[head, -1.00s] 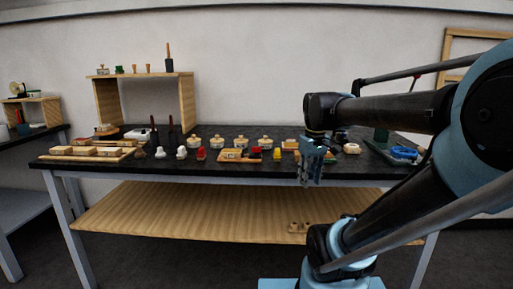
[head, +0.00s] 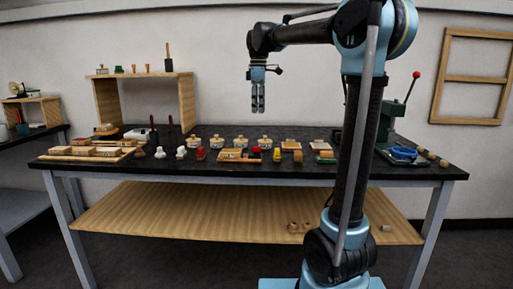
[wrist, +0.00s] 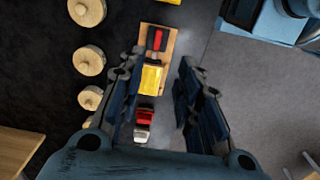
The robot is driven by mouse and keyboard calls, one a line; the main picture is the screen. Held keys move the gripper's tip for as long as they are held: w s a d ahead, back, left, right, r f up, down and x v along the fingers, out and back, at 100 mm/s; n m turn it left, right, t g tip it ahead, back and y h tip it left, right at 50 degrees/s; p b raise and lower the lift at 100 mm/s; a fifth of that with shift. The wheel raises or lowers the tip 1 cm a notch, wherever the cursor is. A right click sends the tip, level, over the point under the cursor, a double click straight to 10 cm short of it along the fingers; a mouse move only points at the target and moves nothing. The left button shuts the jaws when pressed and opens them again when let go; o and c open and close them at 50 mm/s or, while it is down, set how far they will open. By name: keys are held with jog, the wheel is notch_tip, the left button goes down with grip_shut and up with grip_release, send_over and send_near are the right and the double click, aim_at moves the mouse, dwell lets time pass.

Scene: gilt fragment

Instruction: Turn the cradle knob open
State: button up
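My gripper (head: 258,108) hangs high above the bench, pointing down, with nothing between its fingers. In the wrist view its fingers (wrist: 163,100) stand wide apart. Below it on the bench is a wooden board (head: 224,159), perhaps the cradle. The board (wrist: 171,42) carries a yellow block (wrist: 152,76) and a red and black piece (wrist: 157,38). The red and black piece also shows in the head view (head: 256,152). I cannot tell for sure which part is the cradle knob. My gripper touches none of these.
Several round-lidded jars (head: 217,142) stand behind the board. A green press with a red-tipped lever (head: 387,125) stands at right. A wooden shelf (head: 186,100) stands at back left.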

aim_at(256, 150)
jog(key=f, duration=1.7)
jog(key=shift+w+a, duration=0.3)
jog(key=shift+a, duration=0.05)
grip_shut()
